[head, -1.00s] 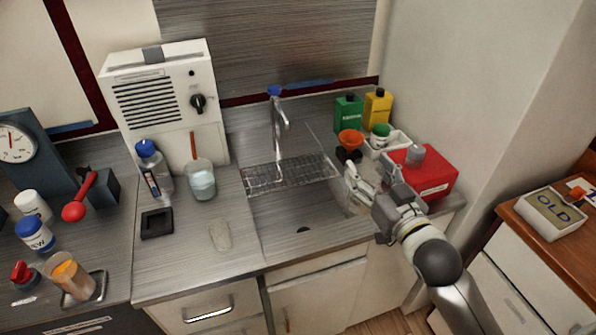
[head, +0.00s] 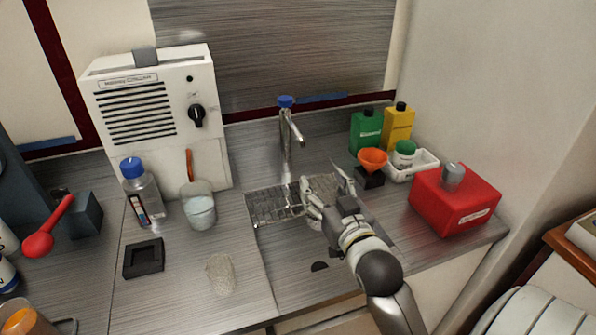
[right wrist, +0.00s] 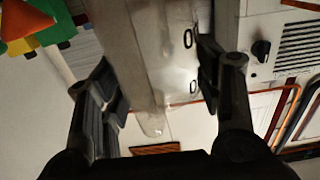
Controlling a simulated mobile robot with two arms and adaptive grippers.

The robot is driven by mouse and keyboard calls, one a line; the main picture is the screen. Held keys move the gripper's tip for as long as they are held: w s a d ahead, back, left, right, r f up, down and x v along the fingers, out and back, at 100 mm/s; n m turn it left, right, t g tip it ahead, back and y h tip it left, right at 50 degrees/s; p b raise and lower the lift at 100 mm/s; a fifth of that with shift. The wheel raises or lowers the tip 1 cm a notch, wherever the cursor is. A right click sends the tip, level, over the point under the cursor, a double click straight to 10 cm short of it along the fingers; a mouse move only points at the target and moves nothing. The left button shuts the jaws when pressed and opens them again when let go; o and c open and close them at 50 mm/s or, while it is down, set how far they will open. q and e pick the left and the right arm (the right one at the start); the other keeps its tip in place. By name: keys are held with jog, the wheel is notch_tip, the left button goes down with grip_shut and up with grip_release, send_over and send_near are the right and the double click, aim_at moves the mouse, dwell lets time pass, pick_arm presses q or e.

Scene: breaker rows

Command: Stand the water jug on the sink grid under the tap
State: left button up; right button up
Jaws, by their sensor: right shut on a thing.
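My right gripper (head: 325,192) is over the right part of the sink grid (head: 265,207), in front of the tap (head: 288,135). It is shut on a pale, see-through vessel, which I take for the water jug (right wrist: 165,60). In the right wrist view the jug fills the gap between the fingers (right wrist: 160,90). In the head view the gripper mostly hides it, and I cannot tell whether its base touches the grid. The tap's spout reaches forward over the grid. My left gripper is not in view.
A beaker (head: 200,212) and a blue-capped bottle (head: 142,190) stand left of the sink. An orange funnel (head: 373,158), a white tray (head: 425,165), green and yellow bottles and a red box (head: 455,202) stand to the right.

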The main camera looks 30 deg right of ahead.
aim_at(316, 189)
jog(key=w+d+f+p, duration=0.1)
jog(key=w, duration=0.5)
jog(key=w+d+f, duration=0.2)
jog(key=w, duration=0.4)
jog(key=shift+w+f+p, duration=0.25)
jog(key=shift+w+p, duration=0.05)
jog(key=shift+p, duration=0.05)
jog(key=shift+f, duration=0.1)
jog(key=o, duration=1.2)
jog(key=b+v, duration=0.1)
jog(key=v, duration=1.1)
